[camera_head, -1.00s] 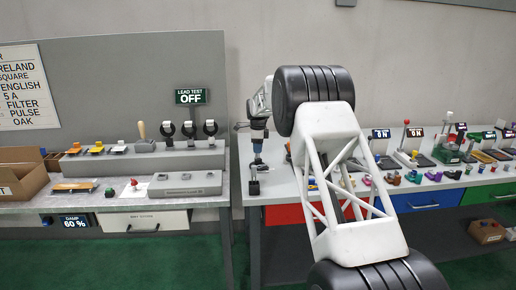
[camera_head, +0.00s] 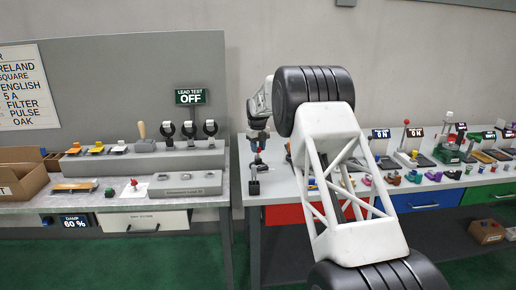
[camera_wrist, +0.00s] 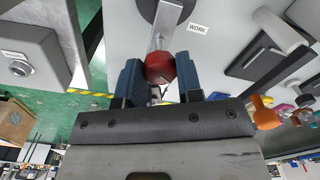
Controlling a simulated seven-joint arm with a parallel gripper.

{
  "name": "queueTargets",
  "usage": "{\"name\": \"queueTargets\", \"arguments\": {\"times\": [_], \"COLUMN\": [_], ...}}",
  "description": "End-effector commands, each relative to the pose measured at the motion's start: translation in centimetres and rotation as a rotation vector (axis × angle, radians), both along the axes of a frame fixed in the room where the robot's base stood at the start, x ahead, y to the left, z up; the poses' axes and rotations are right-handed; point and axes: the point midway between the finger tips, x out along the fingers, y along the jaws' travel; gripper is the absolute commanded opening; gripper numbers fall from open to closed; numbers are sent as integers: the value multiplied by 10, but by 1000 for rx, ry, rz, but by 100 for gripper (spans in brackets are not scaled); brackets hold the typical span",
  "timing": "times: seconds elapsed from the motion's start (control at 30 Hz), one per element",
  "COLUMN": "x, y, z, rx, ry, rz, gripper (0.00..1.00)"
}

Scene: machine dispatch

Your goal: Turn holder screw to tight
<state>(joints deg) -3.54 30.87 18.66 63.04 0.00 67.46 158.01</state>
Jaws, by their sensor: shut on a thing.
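In the wrist view, a round red knob (camera_wrist: 160,68) sits between the two blue fingers of my gripper (camera_wrist: 159,76). The fingers are closed on it from both sides. A grey metal bar (camera_wrist: 160,40) runs from behind the knob to a dark round base. The knob appears to be the holder screw's head; its thread is hidden. In the head view, my gripper (camera_head: 257,148) points down at the left end of the right bench, above a small dark holder (camera_head: 254,187).
A white label reading WORK (camera_wrist: 198,28) lies beside the base. A dark rectangular fixture (camera_wrist: 262,57) stands to the right in the wrist view. A gap separates this bench from the left bench (camera_head: 100,205). The LEAD TEST sign (camera_head: 191,97) reads OFF.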

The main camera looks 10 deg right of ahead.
Motion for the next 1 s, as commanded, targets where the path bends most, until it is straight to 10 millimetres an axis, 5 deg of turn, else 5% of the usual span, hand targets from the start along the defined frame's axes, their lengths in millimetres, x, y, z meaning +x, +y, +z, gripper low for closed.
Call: {"name": "queueTargets", "arguments": {"times": [0.4, 0.9, 0.93, 1.0], "x": [1, 1, 1, 1], "y": [0, 0, 0, 0], "z": [2, 2, 2, 2], "rx": [0, 1, 1, 0], "ry": [-3, -4, -4, -3], "rz": [-214, -237, -237, -237], "gripper": [10, 10, 38, 49]}}
